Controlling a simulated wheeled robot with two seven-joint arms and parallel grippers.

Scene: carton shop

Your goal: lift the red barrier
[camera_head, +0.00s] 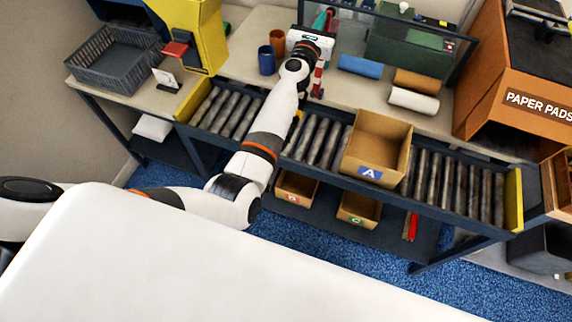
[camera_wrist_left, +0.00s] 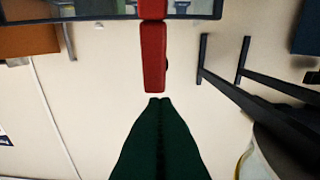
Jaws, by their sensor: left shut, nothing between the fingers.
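My left gripper (camera_head: 320,20) reaches over the back of the bench, mostly hidden behind my own wrist in the head view. Its green fingers (camera_wrist_left: 160,101) are together and empty in the left wrist view. The red barrier (camera_wrist_left: 153,58) shows there as a red bar just beyond the fingertips, in line with them, with a small gap in the picture; I cannot tell whether they touch. In the head view a red and white striped piece (camera_head: 317,82) shows beside my wrist, and its upper part is hidden. My right gripper is not in view.
An open carton marked A (camera_head: 375,150) stands on the roller conveyor (camera_head: 440,185). Brown (camera_head: 277,42) and blue (camera_head: 266,60) cups stand left of my wrist. Rolls (camera_head: 413,101) lie to its right. A clear-panelled dark frame (camera_head: 455,50) stands behind. A grey crate (camera_head: 115,58) sits far left.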

